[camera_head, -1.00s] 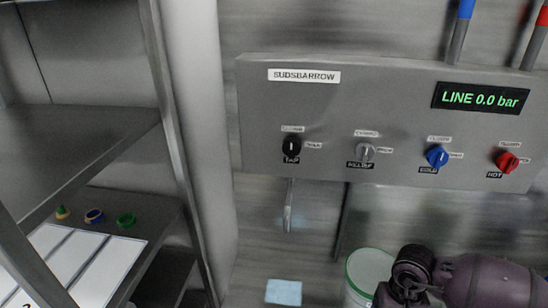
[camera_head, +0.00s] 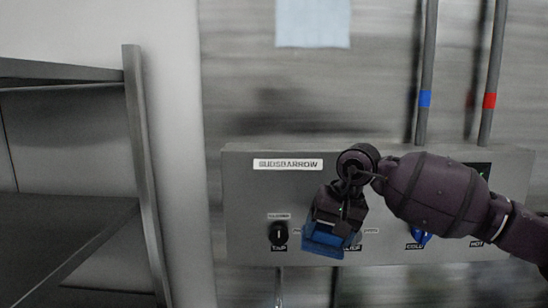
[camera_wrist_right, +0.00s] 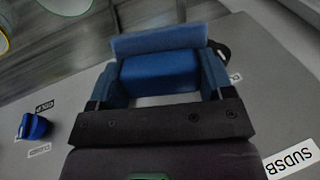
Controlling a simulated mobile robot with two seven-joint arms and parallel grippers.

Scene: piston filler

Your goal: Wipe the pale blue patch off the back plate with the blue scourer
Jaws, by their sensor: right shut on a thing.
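The pale blue patch (camera_head: 312,24) is a square on the grey back plate (camera_head: 255,85), above the control panel at the top of the head view. My right gripper (camera_head: 332,222) points down in front of the panel and is shut on the blue scourer (camera_head: 322,243). The right wrist view shows the scourer (camera_wrist_right: 160,42) as a flat blue pad with a block between the two blue fingers of my right gripper (camera_wrist_right: 162,78). The scourer is well below the patch and apart from it. My left gripper is not in view.
The grey panel (camera_head: 245,190) juts out below the patch, with a black knob (camera_head: 279,233) and a blue knob (camera_head: 420,240); my right arm hides part of it. Pipes with blue (camera_head: 424,99) and red (camera_head: 489,101) bands rise at right. A shelf rack (camera_head: 135,150) stands left.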

